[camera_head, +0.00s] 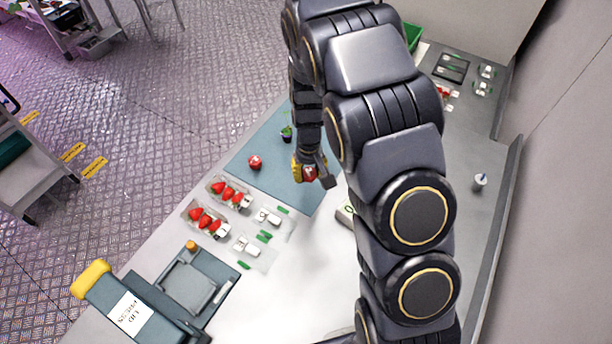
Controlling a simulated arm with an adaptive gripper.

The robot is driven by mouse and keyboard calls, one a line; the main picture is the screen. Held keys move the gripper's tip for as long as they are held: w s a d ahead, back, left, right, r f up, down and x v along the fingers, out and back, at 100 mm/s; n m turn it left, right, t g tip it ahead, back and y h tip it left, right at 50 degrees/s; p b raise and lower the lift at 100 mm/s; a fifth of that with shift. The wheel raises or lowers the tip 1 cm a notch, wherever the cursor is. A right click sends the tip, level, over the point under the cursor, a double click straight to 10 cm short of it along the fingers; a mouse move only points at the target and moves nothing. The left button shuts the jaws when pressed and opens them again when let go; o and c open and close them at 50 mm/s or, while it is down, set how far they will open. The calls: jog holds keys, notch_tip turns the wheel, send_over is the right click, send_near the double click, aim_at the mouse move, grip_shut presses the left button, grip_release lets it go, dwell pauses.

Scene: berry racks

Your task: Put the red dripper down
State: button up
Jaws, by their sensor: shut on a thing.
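My gripper (311,174) is at the end of my dark arm, over the right part of the blue-grey mat (262,140). It is shut on a small red thing with some white on it, which I take to be the red dripper (309,172). The fingers partly cover it. I cannot tell whether its underside touches the mat. A second round red thing (255,162) sits on the mat to the left of my gripper, apart from it.
A small plant (287,133) stands behind my gripper. Clear punnets with strawberries (205,220) and white items with green pieces lie in front of the mat. A grey device (187,284) stands at front left. A white cup (480,180) is at right. My arm hides the table's middle.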

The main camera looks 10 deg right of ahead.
send_over(306, 186)
notch_tip(306, 186, down, 4)
jog(key=shift+f, duration=1.6)
jog(key=o, duration=0.7)
jog(key=shift+f, duration=0.15)
